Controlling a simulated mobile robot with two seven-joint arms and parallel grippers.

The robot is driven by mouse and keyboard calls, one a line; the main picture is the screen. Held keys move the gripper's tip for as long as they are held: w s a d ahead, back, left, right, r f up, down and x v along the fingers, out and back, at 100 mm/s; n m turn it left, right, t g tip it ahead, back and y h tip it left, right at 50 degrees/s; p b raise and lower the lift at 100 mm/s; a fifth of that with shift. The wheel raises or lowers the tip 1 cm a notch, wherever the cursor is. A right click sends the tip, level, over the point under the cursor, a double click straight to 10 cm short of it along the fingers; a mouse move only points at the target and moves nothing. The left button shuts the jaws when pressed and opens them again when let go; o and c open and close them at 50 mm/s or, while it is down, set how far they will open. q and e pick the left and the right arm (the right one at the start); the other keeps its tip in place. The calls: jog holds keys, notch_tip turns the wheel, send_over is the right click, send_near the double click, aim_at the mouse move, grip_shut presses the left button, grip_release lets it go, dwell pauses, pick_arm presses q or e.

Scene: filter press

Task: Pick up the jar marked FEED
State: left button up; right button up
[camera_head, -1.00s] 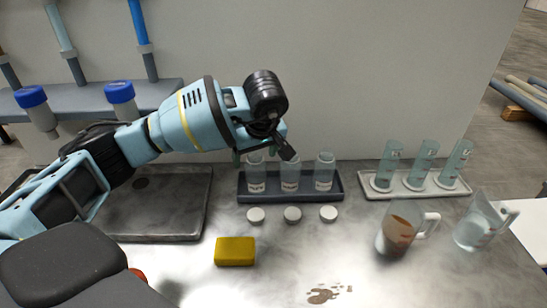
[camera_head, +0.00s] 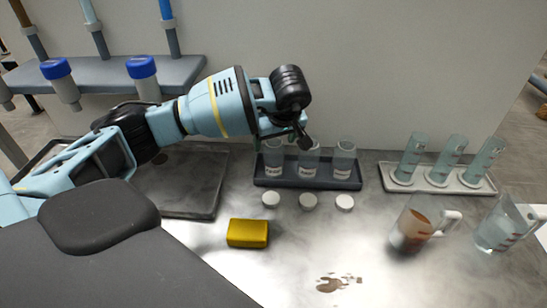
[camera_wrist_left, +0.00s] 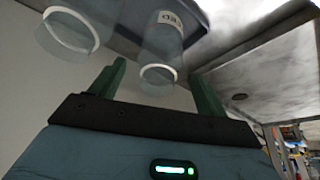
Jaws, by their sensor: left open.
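Three clear open jars stand in a row in a dark tray (camera_head: 315,183): the left jar (camera_head: 273,158), the middle jar (camera_head: 309,161) and the right jar (camera_head: 344,158). Each has a white label, but the print is too small for me to read which says FEED. My left gripper (camera_head: 272,137) is open at the top of the left jar, partly hiding it. My right gripper is out of view.
Three white lids (camera_head: 308,201) lie in front of the tray. A yellow sponge (camera_head: 248,233), a brown spill (camera_head: 337,284), a jug of brown liquid (camera_head: 415,228) and a clear jug (camera_head: 499,228) are nearer. A white rack (camera_head: 396,184) holds glass cylinders. A dark tray (camera_head: 190,205) lies left.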

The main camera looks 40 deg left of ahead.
pick_arm(q)
jog(key=x, duration=0.3)
jog(key=shift+f, duration=0.15)
jog(key=c, duration=1.1)
jog(key=shift+o, duration=0.2)
jog(key=shift+r, duration=0.5)
jog(key=s+d+r, duration=0.4)
jog(key=s+d, duration=0.6)
jog(key=s, duration=0.2)
jog(key=shift+s, duration=0.3)
